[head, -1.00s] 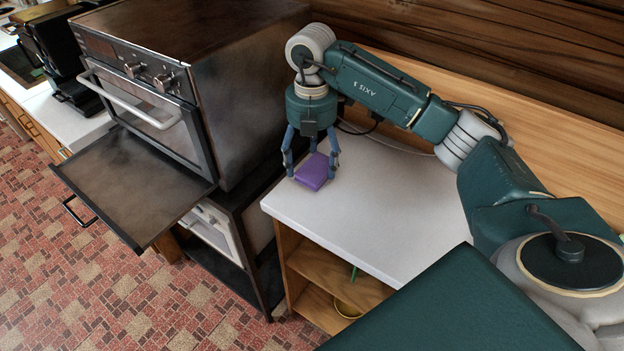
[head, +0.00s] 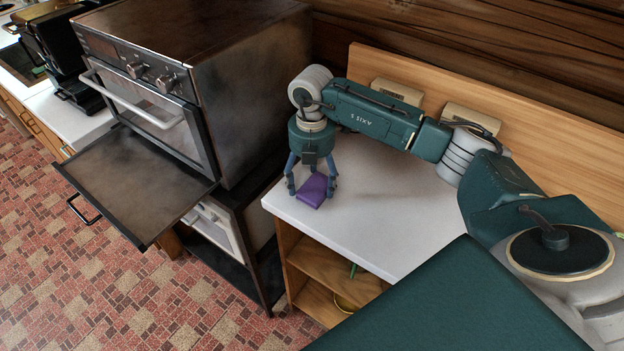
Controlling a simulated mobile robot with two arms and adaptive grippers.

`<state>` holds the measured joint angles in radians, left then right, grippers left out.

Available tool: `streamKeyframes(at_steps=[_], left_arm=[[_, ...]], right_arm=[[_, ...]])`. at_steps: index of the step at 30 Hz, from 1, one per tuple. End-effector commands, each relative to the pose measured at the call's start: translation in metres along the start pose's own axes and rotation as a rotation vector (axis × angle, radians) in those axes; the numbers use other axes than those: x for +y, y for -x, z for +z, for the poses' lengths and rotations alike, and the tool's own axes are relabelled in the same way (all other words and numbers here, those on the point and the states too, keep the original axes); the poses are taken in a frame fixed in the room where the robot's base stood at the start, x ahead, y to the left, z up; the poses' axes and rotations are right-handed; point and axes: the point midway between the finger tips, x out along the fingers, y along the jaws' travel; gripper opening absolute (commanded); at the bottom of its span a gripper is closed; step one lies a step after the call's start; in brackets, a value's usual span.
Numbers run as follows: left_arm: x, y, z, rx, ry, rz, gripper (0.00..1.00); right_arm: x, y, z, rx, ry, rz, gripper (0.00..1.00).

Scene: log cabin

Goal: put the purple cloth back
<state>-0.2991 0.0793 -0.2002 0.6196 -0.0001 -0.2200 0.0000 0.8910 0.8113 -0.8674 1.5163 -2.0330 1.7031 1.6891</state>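The purple cloth (head: 313,191) is a small folded pad at the left end of the white countertop (head: 375,215). It is low over the countertop or touching it; I cannot tell which. My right gripper (head: 311,188) points down over the cloth, with its fingers on either side of it, and appears shut on it. The fingers hide part of the cloth's edges. My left gripper is not in view.
A metal oven (head: 195,70) stands left of the countertop, with its dark door or tray (head: 140,185) sticking out. Open wooden shelves (head: 325,265) lie under the countertop. Two wall outlets (head: 397,92) are behind my arm. The countertop's middle is clear.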

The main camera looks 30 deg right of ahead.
Motion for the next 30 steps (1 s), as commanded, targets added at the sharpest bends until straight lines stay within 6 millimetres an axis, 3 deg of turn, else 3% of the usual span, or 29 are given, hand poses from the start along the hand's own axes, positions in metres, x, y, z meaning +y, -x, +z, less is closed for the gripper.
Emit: streamKeyframes(at_steps=[3,15,30], left_arm=[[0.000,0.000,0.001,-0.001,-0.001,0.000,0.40],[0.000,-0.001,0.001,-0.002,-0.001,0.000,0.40],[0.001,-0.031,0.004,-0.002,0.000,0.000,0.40]], right_arm=[[0.000,0.000,0.000,0.000,0.000,-0.001,0.90],[0.001,0.008,0.000,0.000,0.000,0.002,0.90],[0.001,0.104,0.000,-0.001,0.000,0.003,0.90]])
